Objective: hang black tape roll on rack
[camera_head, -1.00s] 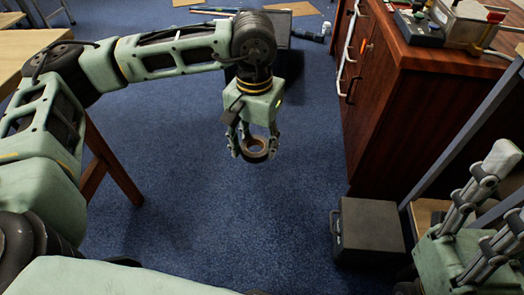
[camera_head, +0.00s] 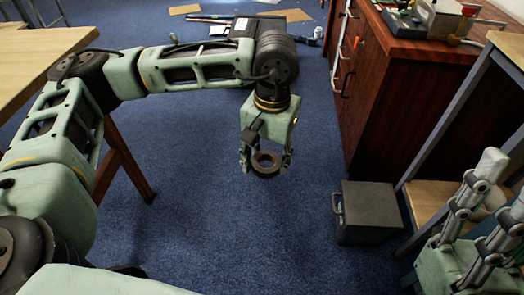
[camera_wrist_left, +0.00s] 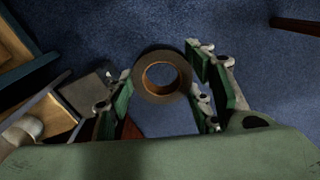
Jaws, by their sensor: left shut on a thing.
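The black tape roll (camera_head: 265,163) is a dark ring with a brown inner core; its round hole shows in the left wrist view (camera_wrist_left: 162,76). My left gripper (camera_head: 265,160) is shut on the tape roll. It points down and holds the roll above the blue floor, clear of furniture. In the wrist view the fingers sit on both sides of the roll (camera_wrist_left: 162,97). My right gripper (camera_head: 490,195) is at the right edge, partly cut off, its visible fingers raised and apart, with nothing seen between them. I cannot make out a rack for certain.
A dark box (camera_head: 368,212) stands on the floor right of the roll. A reddish wooden cabinet (camera_head: 395,100) with items on top stands behind it. A metal-framed shelf unit (camera_head: 450,125) is at the right. A wooden table (camera_head: 40,50) is at the left. The middle floor is free.

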